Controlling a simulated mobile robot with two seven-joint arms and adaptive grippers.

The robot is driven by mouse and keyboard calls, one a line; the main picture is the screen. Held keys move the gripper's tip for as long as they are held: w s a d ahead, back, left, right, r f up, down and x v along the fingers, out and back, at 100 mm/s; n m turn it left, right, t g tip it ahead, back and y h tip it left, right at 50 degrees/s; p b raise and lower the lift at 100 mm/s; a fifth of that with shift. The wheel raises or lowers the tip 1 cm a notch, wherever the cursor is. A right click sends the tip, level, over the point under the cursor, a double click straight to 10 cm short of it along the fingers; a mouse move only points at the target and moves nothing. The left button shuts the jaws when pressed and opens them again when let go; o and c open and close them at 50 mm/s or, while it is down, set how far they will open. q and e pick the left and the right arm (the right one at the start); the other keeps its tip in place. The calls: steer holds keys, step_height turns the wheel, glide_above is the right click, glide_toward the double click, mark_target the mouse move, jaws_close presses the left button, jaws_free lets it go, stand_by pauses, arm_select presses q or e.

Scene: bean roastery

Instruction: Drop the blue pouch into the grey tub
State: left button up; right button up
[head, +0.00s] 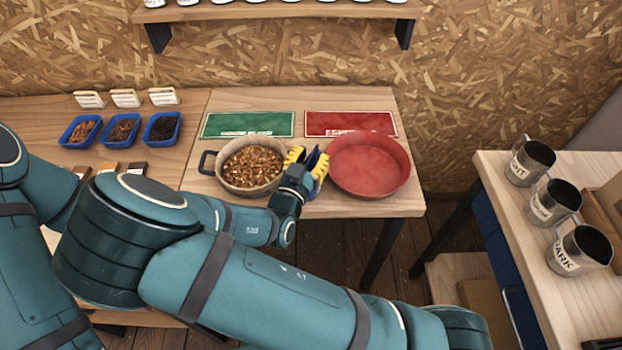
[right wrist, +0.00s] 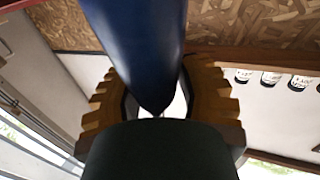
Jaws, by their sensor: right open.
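The grey tub (head: 222,181) is a round pan with a dark handle at its left, filled with brown beans or chips. My right gripper (head: 307,163) has yellow fingers and is at the tub's right rim, between it and a red tub (head: 368,165). The blue pouch (head: 313,158) shows as a small dark blue patch between the yellow fingers. In the right wrist view the blue pouch (right wrist: 137,45) fills the upper middle, between the fingers of my right gripper (right wrist: 160,100). The jaws are open; I cannot tell whether they touch it. My left gripper is out of view.
A green sign (head: 248,124) and a red sign (head: 345,123) lie behind the tubs. Several blue trays (head: 162,129) stand at the left. Several metal jugs (head: 579,250) stand on a side table at the right. A shelf (head: 275,12) hangs above.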

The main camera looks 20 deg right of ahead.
jaws_close()
